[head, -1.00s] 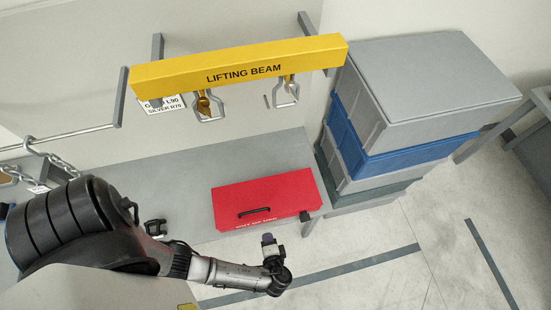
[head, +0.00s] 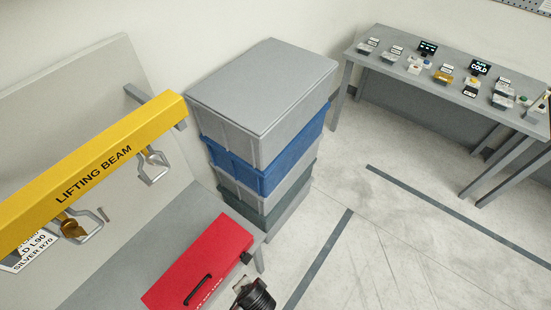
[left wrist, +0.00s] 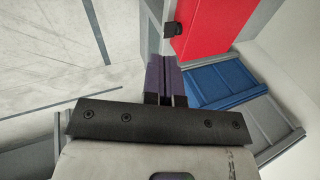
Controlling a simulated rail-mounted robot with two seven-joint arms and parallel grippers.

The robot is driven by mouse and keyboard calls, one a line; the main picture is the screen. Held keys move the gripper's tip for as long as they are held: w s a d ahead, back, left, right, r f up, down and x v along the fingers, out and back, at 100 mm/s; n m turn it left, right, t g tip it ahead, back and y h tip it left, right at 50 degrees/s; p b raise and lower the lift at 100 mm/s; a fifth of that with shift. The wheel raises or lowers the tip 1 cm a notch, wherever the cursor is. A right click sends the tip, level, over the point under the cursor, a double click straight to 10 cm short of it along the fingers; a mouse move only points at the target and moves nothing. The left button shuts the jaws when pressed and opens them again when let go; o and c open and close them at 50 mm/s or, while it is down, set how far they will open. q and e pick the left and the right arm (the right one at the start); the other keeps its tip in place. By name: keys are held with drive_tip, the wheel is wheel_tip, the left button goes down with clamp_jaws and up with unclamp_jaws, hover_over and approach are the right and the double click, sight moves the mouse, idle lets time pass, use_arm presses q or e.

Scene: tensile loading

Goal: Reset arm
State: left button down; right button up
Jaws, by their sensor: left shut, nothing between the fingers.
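My left gripper (left wrist: 165,82) shows in the left wrist view with its two purple-grey fingers together and nothing between them. Beyond the fingertips are the red box (left wrist: 208,25) and the grey edge of the bench. The gripper appears apart from both, though the gap is hard to judge. In the head view only a dark, ribbed part of my arm shows at the bottom edge, in front of the red box (head: 203,265). The fingers cannot be made out there. My right gripper is in neither view.
A yellow lifting beam (head: 90,180) with hooks hangs above the grey bench (head: 130,262). Stacked grey and blue crates (head: 262,172) stand beyond the red box. A far table (head: 450,62) holds several small labelled items. The marked floor (head: 385,240) between is clear.

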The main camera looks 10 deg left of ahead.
use_arm(q)
drive_tip(key=s+a+r+n+t+h+p, duration=0.1)
drive_tip(key=a+r+h+p, duration=0.1)
drive_tip(key=r, duration=0.7)
drive_tip(key=s+a+r+n+t+h+p, duration=0.1)
drive_tip(key=a+r+n+h+p, duration=0.15)
drive_tip(key=r, duration=0.75)
drive_tip(key=s+a+r+g+p, duration=0.1)
drive_tip(key=s+a+r+p, duration=0.1)
drive_tip(key=s, duration=0.5)
drive_tip(key=shift+s+a+y+p, duration=0.3)
drive_tip(key=shift+a+p, duration=0.35)
drive_tip(key=shift+a, duration=0.6)
drive_tip(key=shift+w+r, duration=0.1)
